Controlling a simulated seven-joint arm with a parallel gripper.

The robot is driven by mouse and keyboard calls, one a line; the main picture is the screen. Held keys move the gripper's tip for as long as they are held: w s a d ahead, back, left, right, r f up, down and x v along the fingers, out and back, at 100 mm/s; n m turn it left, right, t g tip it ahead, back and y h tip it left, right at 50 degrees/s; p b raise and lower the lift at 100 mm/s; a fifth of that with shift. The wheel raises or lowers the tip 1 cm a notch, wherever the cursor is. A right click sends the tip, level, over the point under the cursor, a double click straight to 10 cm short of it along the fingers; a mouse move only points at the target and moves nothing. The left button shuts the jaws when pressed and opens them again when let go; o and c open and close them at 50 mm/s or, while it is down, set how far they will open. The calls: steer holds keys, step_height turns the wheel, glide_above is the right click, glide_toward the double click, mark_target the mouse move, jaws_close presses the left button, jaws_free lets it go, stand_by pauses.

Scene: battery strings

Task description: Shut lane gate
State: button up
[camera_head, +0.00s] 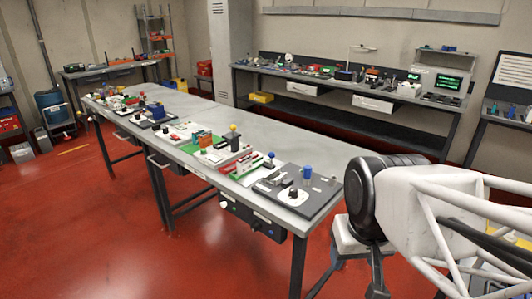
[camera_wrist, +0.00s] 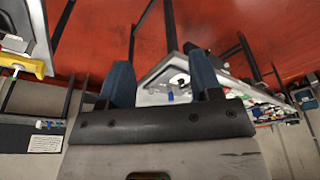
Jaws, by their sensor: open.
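I cannot tell for sure which part is the lane gate. Several small boards with fittings stand in a row on the long grey table (camera_head: 190,103) in the head view. The nearest is a dark grey board (camera_head: 322,195) with a black knob on a white plate (camera_head: 292,196) and a blue cylinder (camera_head: 307,172). Behind it are a red and white board (camera_head: 262,170), a yellow ball on a post (camera_head: 233,128) and a small orange panel (camera_head: 204,139). My gripper (camera_wrist: 163,82) shows two blue fingertips, wide apart with nothing between them, away from the boards.
My white arm fills the right of the head view, beside the table's near end. A back bench (camera_head: 345,105) with tools runs along the wall. A yellow fitting (camera_wrist: 25,64) shows left in the wrist view. Red floor (camera_head: 110,220) is open left of the table.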

steer(key=w+a+r, duration=0.1)
steer(key=w+r, duration=0.2)
steer(key=w, duration=0.6)
steer(key=w+r, duration=0.3)
steer(key=w, duration=0.6)
steer(key=m+g+y, duration=0.2)
glide_above(272, 153)
steer(key=d, duration=0.2)
step_height(272, 153, down, 16)
steer(key=shift+w+a+f, duration=0.15)
steer(key=shift+w+a+f, duration=0.1)
steer(key=shift+a+f, duration=0.15)
steer(key=shift+f, duration=1.05)
steer(key=shift+s+a+f, duration=0.1)
steer(key=shift+a+f, duration=0.15)
steer(key=shift+f, duration=1)
steer(key=shift+w+a+f, duration=0.1)
steer(key=shift+a+f, duration=0.15)
steer(key=shift+f, duration=1.05)
steer(key=shift+c, duration=0.4)
